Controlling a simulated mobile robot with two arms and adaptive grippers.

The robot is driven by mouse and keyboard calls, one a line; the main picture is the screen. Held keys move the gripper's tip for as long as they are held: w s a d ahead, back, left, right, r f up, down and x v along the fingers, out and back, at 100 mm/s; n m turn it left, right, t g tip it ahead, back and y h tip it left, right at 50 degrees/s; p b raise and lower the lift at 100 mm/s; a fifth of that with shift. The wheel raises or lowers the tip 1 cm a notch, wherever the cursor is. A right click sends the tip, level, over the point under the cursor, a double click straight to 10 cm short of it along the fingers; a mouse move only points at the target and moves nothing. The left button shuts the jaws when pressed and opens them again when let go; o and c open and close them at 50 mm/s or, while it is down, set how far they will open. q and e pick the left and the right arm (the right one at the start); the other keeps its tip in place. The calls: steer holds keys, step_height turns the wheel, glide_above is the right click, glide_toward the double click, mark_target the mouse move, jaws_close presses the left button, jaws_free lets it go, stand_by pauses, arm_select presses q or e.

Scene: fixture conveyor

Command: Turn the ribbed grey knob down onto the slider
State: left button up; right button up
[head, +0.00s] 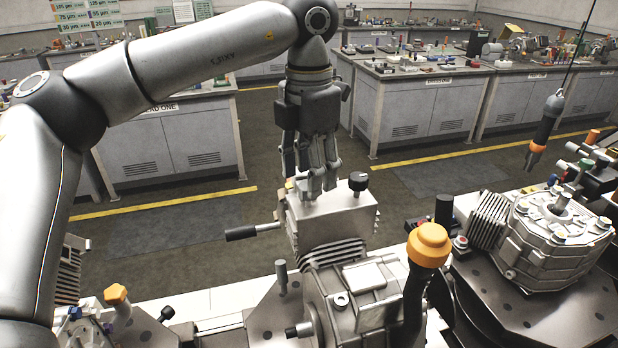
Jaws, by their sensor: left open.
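My left gripper (316,187) points straight down over the top of a light grey metal block (325,222) on the fixture, near the picture's middle. Its fingers are apart, with the tips close to small parts on the block's top. The ribbed grey knob is not clearly visible; the fingers may cover it. I cannot tell whether the fingers touch anything, or which part is the slider. A black knob (358,181) stands on the block just right of the fingers. My right gripper is not in view.
A black-handled lever (242,233) sticks out left of the block. An orange-capped black post (428,247) stands at front right. A driver with an orange collar (546,120) hangs from a cable at right. Another metal housing (555,235) sits on the right fixture. Workbenches stand behind.

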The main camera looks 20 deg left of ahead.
arm_select(q)
step_height(320, 180, up, 10)
stand_by(0.3)
steer(key=shift+f, duration=0.15)
step_height(320, 180, down, 11)
steer(key=shift+f, duration=0.35)
steer(key=shift+r+m+p, duration=0.1)
steer(key=shift+m+p, duration=0.3)
steer(key=shift+p, duration=0.25)
